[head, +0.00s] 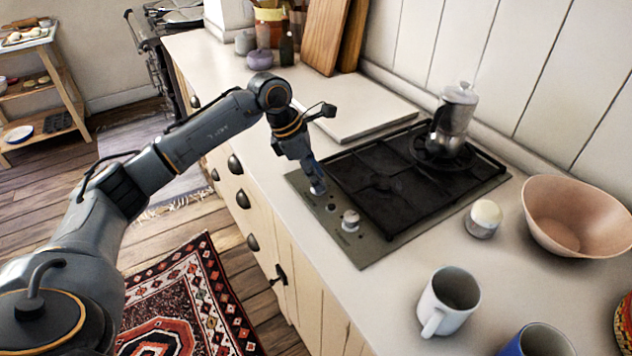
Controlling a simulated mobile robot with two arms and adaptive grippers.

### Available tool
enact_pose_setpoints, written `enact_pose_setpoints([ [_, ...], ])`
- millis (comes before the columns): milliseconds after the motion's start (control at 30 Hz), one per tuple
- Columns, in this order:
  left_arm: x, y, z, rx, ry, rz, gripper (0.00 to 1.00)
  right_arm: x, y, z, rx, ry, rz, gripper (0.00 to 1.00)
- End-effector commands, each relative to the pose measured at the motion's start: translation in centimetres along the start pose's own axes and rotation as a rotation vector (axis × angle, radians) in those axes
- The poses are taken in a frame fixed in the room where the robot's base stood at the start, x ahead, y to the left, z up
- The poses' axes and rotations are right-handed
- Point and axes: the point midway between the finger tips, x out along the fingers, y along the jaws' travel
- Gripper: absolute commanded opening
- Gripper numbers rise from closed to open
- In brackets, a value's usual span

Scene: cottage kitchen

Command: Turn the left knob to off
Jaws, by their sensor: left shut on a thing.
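The gas hob (367,250) is set into the pale worktop, with its control strip along the front edge. My left gripper (316,184) reaches down over the far left end of that strip. It is shut on the left knob, which its fingers mostly hide, so I cannot tell which way the knob points. The other knob (350,220) is pale and stands free, nearer to me on the same strip. My right gripper is not in view.
A small lidded jar (484,218), a pinkish bowl (575,217), a white mug (448,300) and a blue mug (538,340) are to the right. A white board (350,103) lies behind the gripper.

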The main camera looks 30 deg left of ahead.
Motion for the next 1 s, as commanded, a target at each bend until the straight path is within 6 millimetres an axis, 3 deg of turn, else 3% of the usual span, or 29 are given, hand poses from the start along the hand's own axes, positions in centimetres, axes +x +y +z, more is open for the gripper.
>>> enact_pose_setpoints([
  [500, 0.0, 0.4, 0.2, 0.360, -0.002, -0.144, 0.00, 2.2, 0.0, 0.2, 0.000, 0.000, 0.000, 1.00],
  [1000, -0.1, 0.4, 0.2, 0.459, -0.001, -0.185, 0.00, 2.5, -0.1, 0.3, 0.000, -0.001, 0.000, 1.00],
])
